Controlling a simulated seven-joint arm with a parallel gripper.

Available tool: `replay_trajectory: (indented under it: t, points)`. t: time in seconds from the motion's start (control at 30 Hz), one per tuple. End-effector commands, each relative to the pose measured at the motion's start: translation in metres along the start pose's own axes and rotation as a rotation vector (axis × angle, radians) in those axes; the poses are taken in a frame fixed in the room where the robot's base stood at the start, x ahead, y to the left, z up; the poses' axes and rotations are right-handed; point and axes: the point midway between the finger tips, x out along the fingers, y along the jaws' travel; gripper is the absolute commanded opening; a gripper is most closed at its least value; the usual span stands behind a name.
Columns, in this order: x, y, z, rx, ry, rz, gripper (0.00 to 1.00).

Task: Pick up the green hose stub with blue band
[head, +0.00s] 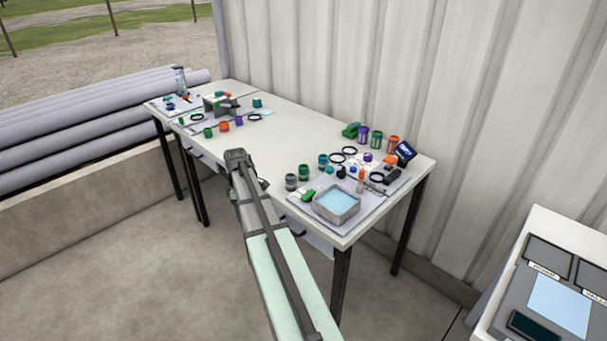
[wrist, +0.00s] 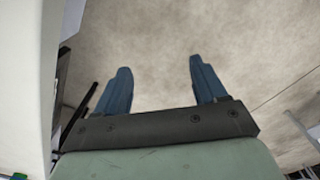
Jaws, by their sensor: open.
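Several small banded cylinders stand on the white table (head: 283,125) in the head view. A green one (head: 303,172) and a teal-green one (head: 323,160) stand near the table's front edge, right of my arm. Another green one (head: 377,138) stands farther back. The bands are too small to tell which one is the green stub with the blue band. My gripper (wrist: 158,78) is open and empty in the wrist view, with bare concrete floor beyond its blue fingers. In the head view my arm's end is at the table's front edge, left of these cylinders.
A grey tray with light blue content (head: 337,204) sits at the table's near right corner, among black rings and small parts. More cylinders, one orange (head: 224,126), stand at the left. The table's middle is clear. A corrugated wall (head: 330,50) rises behind.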

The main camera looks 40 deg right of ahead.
Motion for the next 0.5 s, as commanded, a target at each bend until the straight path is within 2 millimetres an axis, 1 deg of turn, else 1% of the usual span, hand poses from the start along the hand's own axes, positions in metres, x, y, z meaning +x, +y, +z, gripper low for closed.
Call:
replay_trajectory:
  t: [0.03, 0.07, 0.1, 0.17, 0.2, 0.33, 0.4, 0.5]
  points:
    - [-0.019, 0.03, 0.015, -0.042, 0.001, 0.003, 0.71]
    - [-0.029, 0.042, 0.025, -0.075, 0.001, 0.004, 0.71]
    - [-0.043, 0.057, 0.038, -0.117, 0.0, 0.003, 0.71]
    - [-0.064, 0.08, 0.06, -0.181, 0.0, 0.003, 0.71]
    - [-0.078, 0.094, 0.075, -0.223, 0.0, 0.003, 0.71]
    - [-0.123, 0.132, 0.123, -0.354, -0.001, 0.001, 0.71]
    - [-0.145, 0.146, 0.147, -0.415, -0.001, 0.0, 0.71]
    - [-0.17, 0.161, 0.174, -0.484, -0.001, -0.001, 0.71]
